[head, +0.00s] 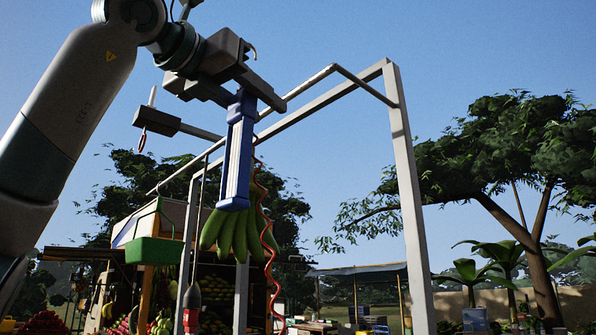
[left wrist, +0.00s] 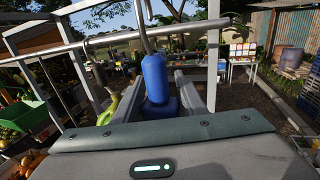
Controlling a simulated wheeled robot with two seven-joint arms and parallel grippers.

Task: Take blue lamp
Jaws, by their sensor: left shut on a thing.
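The blue lamp (head: 238,150) is a long upright blue body with a pale panel, high up near the metal frame. My left gripper (head: 238,92) comes in from the upper left and is shut on the lamp's top end. In the left wrist view the blue lamp (left wrist: 155,78) stands between the two fingers of my left gripper (left wrist: 157,92). The lamp's gripped part is partly hidden by the fingers. My right gripper is in neither view.
A grey metal frame (head: 410,190) stands right of and behind the lamp. Green bananas (head: 238,235) hang just below it in the picture, beside a red coiled cord (head: 265,210). A green tray (head: 155,250) is at lower left. Open sky lies to the right.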

